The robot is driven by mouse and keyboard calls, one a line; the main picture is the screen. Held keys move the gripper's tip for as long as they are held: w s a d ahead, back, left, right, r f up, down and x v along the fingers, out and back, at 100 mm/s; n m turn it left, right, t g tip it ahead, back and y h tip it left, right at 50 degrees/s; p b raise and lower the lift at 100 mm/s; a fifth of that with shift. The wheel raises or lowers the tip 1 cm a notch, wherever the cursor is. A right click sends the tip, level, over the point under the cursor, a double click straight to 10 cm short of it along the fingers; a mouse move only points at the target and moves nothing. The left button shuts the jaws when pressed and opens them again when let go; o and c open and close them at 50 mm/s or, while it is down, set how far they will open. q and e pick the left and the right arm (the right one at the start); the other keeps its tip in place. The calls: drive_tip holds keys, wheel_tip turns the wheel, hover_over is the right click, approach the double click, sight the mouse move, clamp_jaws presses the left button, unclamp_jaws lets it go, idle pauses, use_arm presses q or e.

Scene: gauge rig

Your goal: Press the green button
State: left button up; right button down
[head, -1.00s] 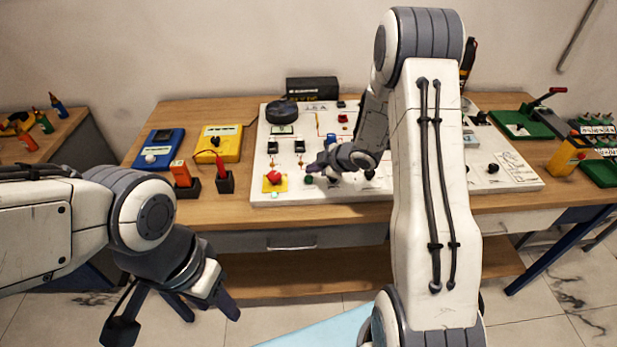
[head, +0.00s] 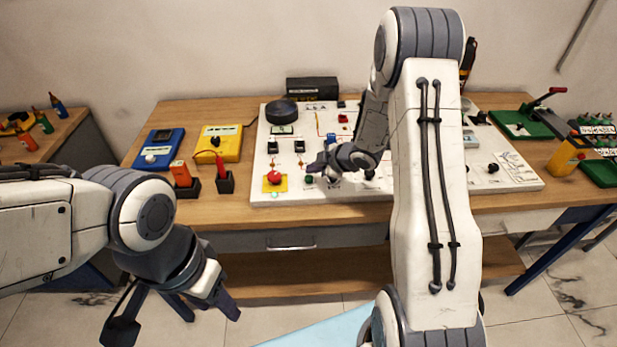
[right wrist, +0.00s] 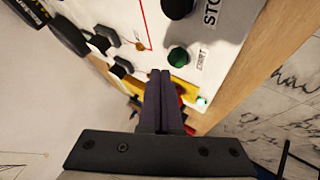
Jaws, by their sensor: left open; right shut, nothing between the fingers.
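The green button (head: 309,180) sits near the front edge of the white panel (head: 258,190), right of a red mushroom button (head: 273,177) on a yellow base. In the right wrist view the green button (right wrist: 179,57) shows as a dark-rimmed green dome beside printed lettering. My right gripper (head: 317,166) is shut and empty over the panel, close to the green button. In the right wrist view its fingertips (right wrist: 160,73) appear just beside the button; I cannot tell whether they touch it. My left gripper (head: 178,318) is open and empty, in front of the table.
A black knob (right wrist: 177,7) lies beside the green button, and a small lit green lamp (right wrist: 202,100) is near the panel edge. Blue (head: 158,149) and yellow (head: 219,142) meters stand left of the panel. The wooden table's (head: 350,214) front strip is clear.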

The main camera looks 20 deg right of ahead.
sight(312, 180)
drive_tip(key=shift+f, duration=0.15)
drive_tip(key=shift+f+b, duration=0.3)
drive_tip(key=shift+f+b, duration=0.4)
drive_tip(key=shift+f, duration=0.1)
idle(0.6)
drive_tip(key=shift+r+p, duration=0.9)
drive_tip(key=shift+r, duration=0.05)
wheel_tip(312, 180, up, 5)
drive_tip(key=p, duration=0.4)
drive_tip(key=shift+p, duration=0.35)
